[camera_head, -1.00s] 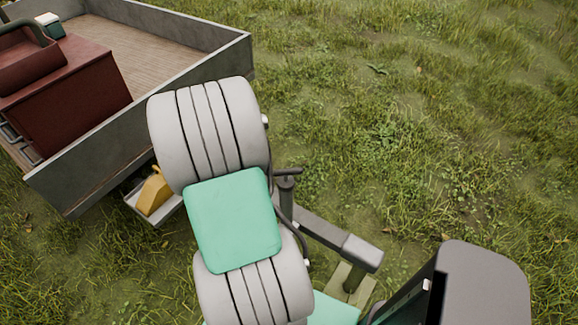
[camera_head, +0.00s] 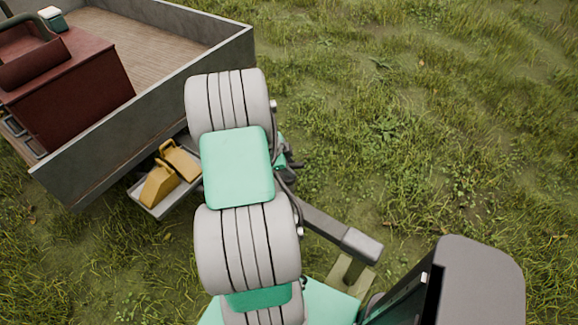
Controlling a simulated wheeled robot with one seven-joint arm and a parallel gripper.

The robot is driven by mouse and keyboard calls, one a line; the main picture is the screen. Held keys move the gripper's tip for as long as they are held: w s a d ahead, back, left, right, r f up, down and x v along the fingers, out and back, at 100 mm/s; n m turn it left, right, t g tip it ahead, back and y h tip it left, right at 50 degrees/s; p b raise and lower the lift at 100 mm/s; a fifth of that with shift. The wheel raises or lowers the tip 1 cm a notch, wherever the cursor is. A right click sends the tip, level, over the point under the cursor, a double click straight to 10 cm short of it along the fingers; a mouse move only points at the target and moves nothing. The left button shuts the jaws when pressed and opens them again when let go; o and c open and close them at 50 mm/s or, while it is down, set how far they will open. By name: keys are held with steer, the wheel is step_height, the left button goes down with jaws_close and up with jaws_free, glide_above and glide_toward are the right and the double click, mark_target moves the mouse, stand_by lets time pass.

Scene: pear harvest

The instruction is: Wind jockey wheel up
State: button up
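My arm covers the middle of the view and hides most of the jockey wheel at the trailer's drawbar (camera_head: 325,229). A small dark piece (camera_head: 297,165) shows just right of my arm, beside a sliver of green. I cannot tell whether this dark piece is the jockey wheel's handle or part of my gripper. My gripper's fingers cannot be made out behind the arm, nor whether they touch the handle. The jockey wheel's post and wheel are hidden.
The grey-walled trailer (camera_head: 150,118) stands at upper left with a dark red box (camera_head: 75,92) on its bed. Two yellow wheel chocks (camera_head: 160,185) sit in a tray at its front. The drawbar's end is over a wooden block (camera_head: 350,274). Open grass lies to the right.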

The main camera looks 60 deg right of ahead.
jaws_close()
stand_by(0.5)
